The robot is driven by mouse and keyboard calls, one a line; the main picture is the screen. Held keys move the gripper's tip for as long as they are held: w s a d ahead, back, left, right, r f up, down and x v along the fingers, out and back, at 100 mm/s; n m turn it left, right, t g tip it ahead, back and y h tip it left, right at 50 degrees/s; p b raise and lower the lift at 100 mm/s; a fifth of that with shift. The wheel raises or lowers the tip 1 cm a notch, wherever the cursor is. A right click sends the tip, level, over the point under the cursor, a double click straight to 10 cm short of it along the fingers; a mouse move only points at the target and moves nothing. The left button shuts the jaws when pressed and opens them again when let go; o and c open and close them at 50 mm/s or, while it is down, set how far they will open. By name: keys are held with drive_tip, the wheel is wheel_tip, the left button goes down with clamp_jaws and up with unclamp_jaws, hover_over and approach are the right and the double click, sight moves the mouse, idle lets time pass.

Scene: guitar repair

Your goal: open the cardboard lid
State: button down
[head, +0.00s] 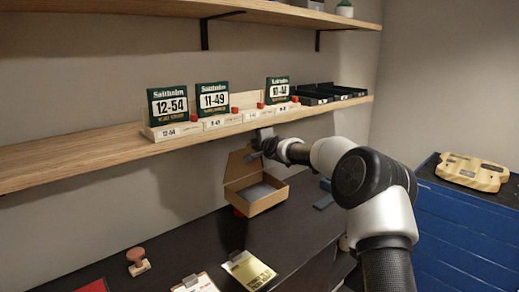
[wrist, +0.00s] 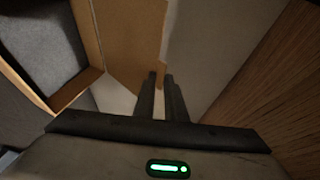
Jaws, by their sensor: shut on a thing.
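The cardboard box (head: 270,205) stands on the dark worktop, below the lower shelf. Its lid (head: 238,165) is raised and stands roughly upright at the back left, showing a grey-floored inside. My gripper (head: 258,150) is at the lid's upper right edge. In the wrist view the two dark fingers (wrist: 161,82) are close together on the edge of the brown lid (wrist: 125,35). The box's open tray (wrist: 78,88) shows on the left there. The exact contact at the fingertips is small and dim.
The wooden shelf (head: 70,163) runs just above my gripper, with string packs (head: 168,104) and black trays (head: 327,92) on it. A stamp (head: 137,261) and a clipboard with a yellow sheet (head: 249,271) lie on the worktop. A blue cabinet (head: 460,230) stands at right.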

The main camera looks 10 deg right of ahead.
drive_tip(key=shift+w+a+r, duration=0.45)
drive_tip(key=shift+w+a, duration=0.05)
drive_tip(key=shift+w, duration=0.15)
drive_tip(key=c, duration=2)
unclamp_jaws()
drive_tip(key=shift+s, duration=0.1)
drive_tip(key=s+d+b, duration=0.1)
drive_tip(key=s+d, duration=0.2)
drive_tip(key=s, duration=0.9)
drive_tip(key=shift+s+b, duration=0.3)
drive_tip(key=shift+s, duration=0.05)
drive_tip(key=shift+r, duration=0.1)
drive_tip(key=shift+c, duration=0.4)
